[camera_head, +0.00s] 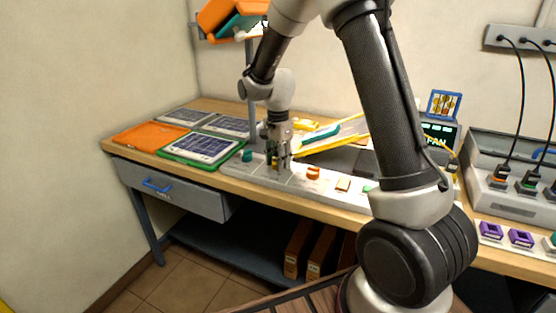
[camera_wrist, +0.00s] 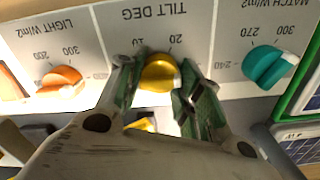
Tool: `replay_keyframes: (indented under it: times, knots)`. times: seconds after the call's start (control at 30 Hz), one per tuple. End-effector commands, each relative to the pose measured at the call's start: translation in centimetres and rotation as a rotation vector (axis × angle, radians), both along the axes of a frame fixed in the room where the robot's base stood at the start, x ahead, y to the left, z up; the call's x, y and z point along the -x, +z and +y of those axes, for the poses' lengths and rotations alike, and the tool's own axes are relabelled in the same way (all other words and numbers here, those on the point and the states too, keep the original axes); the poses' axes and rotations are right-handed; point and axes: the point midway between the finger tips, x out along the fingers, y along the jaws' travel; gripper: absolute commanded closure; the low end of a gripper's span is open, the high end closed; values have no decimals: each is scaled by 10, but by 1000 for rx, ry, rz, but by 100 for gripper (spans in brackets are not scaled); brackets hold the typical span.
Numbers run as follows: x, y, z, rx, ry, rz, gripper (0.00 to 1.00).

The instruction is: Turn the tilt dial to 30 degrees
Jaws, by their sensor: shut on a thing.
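The yellow tilt dial (camera_wrist: 158,72) sits on a pale panel under the upside-down label "TILT DEG" in the wrist view. The marks 10 and 20 show beside it; other marks are hidden, and I cannot tell exactly where its pointer stands. My gripper (camera_wrist: 157,84) has one green-padded finger on each side of the dial and is shut on it. In the head view my gripper (camera_head: 279,161) points down at the panel (camera_head: 294,178) and mostly covers the dial.
A teal dial (camera_wrist: 268,66), marked "MATCH W/m2", and an orange dial (camera_wrist: 60,80), marked "LIGHT W/m2", flank the tilt dial. Green-framed solar panel (camera_head: 199,147) and orange mat (camera_head: 149,134) lie left. A tilted orange panel (camera_head: 219,18) stands above on a post.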

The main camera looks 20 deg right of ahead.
Motion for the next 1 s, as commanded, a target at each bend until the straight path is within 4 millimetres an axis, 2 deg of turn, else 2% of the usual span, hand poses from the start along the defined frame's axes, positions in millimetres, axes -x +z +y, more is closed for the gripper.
replay_keyframes:
  times: [0.47,0.5,0.6,0.9,1.0]
  knots:
    - [-1,1,0,-1,-15,-4,89]
    - [-1,1,0,-1,-15,-4,61]
    - [-1,1,0,0,-15,-3,43]
    - [0,1,0,0,-14,-1,42]
    - [-1,6,0,0,-14,-2,42]
